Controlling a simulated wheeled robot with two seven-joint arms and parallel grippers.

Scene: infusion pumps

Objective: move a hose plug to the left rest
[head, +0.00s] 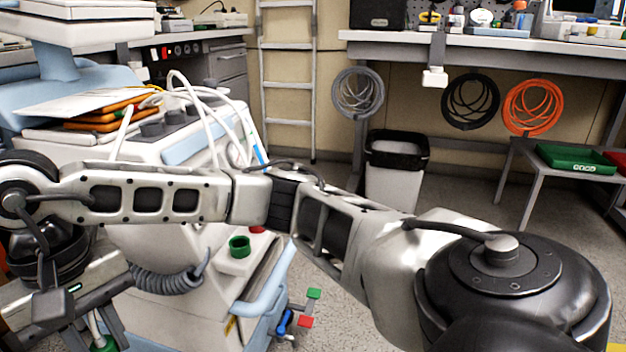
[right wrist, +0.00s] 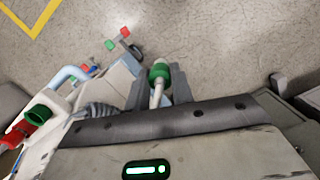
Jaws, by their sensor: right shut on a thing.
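My right arm reaches across the head view, and my right gripper (head: 98,325) hangs at the lower left. In the right wrist view the right gripper (right wrist: 159,88) is shut on a pale hose plug with a green collar (right wrist: 160,72), which points away from the camera over the floor. A green cup-shaped rest (head: 239,246) sits on the white cart's side; a green cup (right wrist: 42,112) and a red cup (right wrist: 15,135) show in the wrist view. Which rest is the left one is unclear. My left gripper is not in view.
The white and blue pump cart (head: 200,150) stands close behind my forearm, with white hoses and a grey coiled hose (head: 165,282). Coloured parts (head: 305,321) jut out low by its base. A bin (head: 395,180) and bench stand behind. Floor on the right is partly clear.

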